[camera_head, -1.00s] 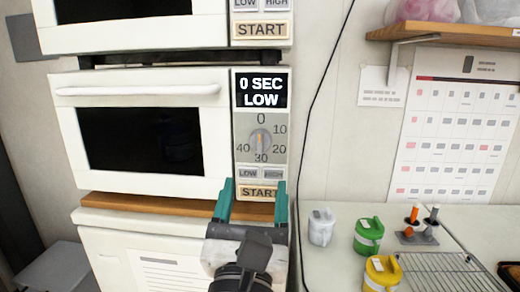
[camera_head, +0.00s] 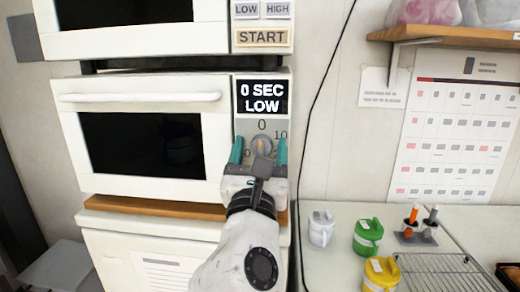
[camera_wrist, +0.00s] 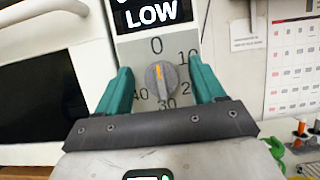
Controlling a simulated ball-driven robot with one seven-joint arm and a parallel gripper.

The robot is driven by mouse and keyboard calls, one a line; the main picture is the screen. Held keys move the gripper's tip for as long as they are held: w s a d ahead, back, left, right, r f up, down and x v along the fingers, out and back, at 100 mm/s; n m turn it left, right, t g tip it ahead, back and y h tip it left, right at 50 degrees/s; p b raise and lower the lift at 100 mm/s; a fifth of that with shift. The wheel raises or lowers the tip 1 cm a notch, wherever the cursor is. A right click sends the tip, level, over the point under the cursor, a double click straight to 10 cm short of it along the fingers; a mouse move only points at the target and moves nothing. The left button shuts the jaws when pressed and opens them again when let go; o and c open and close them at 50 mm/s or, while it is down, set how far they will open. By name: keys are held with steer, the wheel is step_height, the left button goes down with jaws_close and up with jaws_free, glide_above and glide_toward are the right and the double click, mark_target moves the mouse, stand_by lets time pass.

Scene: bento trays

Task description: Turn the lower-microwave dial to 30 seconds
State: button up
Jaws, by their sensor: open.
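The lower microwave (camera_head: 75,120) is white with a dark door window. Its display (camera_head: 262,97) reads 0 SEC LOW. Its round grey dial (camera_head: 262,145) has an orange pointer mark directed up toward the 0; the dial also shows in the wrist view (camera_wrist: 161,80). My gripper (camera_head: 259,150) has teal fingers and is open. In the wrist view my fingers (camera_wrist: 157,85) stand on the left and right of the dial, with visible gaps on both sides.
An upper microwave (camera_head: 130,48) sits above. A black cable (camera_head: 312,110) hangs on the wall to the right. A wooden shelf (camera_head: 440,28) is at upper right.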

steer(key=c, duration=1)
steer(key=shift+c, duration=0.3)
